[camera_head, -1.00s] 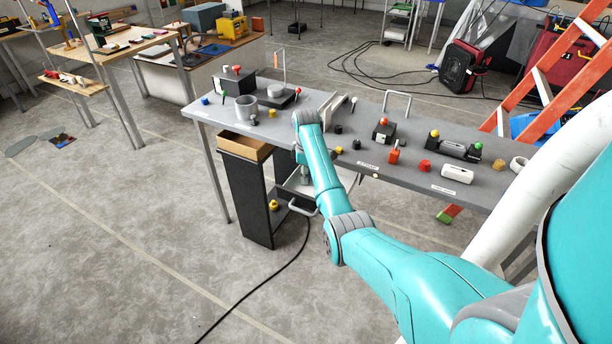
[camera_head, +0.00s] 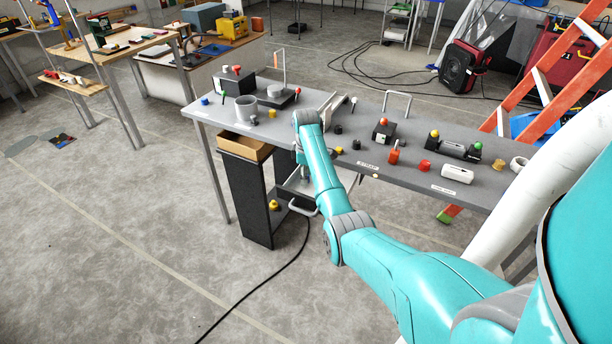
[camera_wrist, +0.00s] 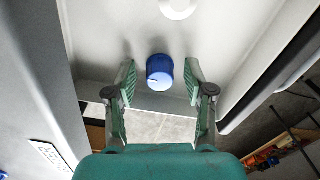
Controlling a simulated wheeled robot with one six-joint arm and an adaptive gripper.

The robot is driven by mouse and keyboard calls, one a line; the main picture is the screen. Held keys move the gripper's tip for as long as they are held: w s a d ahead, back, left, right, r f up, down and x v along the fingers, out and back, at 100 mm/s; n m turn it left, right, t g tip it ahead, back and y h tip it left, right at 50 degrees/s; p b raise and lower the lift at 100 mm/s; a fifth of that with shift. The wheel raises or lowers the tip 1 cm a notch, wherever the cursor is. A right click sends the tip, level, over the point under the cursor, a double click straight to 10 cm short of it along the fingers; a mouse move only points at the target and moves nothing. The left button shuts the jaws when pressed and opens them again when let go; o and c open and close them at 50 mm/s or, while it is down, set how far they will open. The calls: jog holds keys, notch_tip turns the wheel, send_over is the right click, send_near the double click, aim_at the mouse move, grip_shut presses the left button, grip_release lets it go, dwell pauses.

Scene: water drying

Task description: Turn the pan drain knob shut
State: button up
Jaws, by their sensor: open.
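A blue knob (camera_wrist: 160,72) with a pale pointer line on its face sits on a light grey surface in the wrist view. My gripper (camera_wrist: 160,80) is open there, with one green-padded finger on each side of the knob. Gaps show between the knob and both pads, so it is not held. In the head view my teal arm reaches to the bench's front edge. My fingers and this knob are hidden there behind the arm.
A grey bench (camera_head: 330,142) carries a cup (camera_head: 246,108), a black box (camera_head: 234,82) and several small knobs. A white ring (camera_wrist: 178,8) is above the knob in the wrist view.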

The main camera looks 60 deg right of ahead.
jog(key=shift+r, duration=0.1)
notch_tip(320, 180, up, 7)
jog(key=shift+r, duration=0.15)
dwell(0.3)
dwell(0.5)
